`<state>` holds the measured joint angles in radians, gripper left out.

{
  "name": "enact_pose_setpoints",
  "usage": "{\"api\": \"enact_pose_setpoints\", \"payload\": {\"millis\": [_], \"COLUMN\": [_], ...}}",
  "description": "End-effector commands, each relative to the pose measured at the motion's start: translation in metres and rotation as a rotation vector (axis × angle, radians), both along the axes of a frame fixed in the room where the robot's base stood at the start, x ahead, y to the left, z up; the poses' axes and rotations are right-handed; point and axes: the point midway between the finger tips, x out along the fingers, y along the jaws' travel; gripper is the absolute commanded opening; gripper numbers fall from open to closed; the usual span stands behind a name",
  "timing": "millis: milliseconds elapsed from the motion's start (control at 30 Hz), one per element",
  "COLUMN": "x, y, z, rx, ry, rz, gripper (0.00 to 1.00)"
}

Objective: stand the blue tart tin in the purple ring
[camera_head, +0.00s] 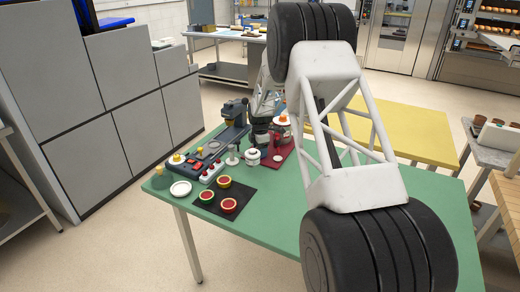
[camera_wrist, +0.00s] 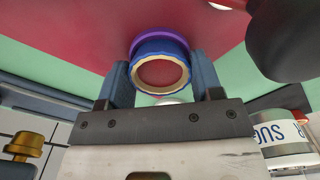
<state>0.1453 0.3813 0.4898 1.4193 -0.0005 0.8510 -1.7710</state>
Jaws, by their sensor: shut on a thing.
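The blue tart tin (camera_wrist: 182,57), with a cream rim and a red middle, is between the two fingers of my gripper (camera_wrist: 160,80) in the wrist view. My gripper is shut on its sides. The purple ring (camera_wrist: 137,42) shows as an arc just beyond the tin, over the red surface. The tin hides most of the ring. I cannot tell whether the tin touches the ring or is still above it. In the head view my gripper (camera_head: 262,132) is low over the table, partly behind my arm, and neither tin nor ring can be made out there.
The red mat (camera_head: 284,163) lies on the green table (camera_head: 270,210). A dark mat (camera_head: 237,207) with red-filled tarts, a white dish (camera_head: 180,188) and a button panel (camera_head: 200,172) stand to the left. A sugar canister (camera_wrist: 284,134) is close by at right in the wrist view.

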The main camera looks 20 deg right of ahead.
Motion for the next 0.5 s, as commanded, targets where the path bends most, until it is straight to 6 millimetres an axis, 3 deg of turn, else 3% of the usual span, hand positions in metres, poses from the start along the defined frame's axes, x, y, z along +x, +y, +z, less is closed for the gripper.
{"api": "enact_pose_setpoints", "payload": {"millis": [267, 300, 333, 500], "x": [0.0001, 0.0001, 0.0001, 0.0001], "y": [0.0000, 0.0000, 0.0000, 0.0000], "z": [-0.0039, -0.0035, -0.0035, -0.0036], "rx": [0.000, 0.000, 0.000, 0.000], "ry": [0.000, 0.000, 0.000, 0.000], "rz": [0.000, 0.000, 0.000, 0.000], "gripper": [0.35, 0.66, 0.70, 0.70]}}
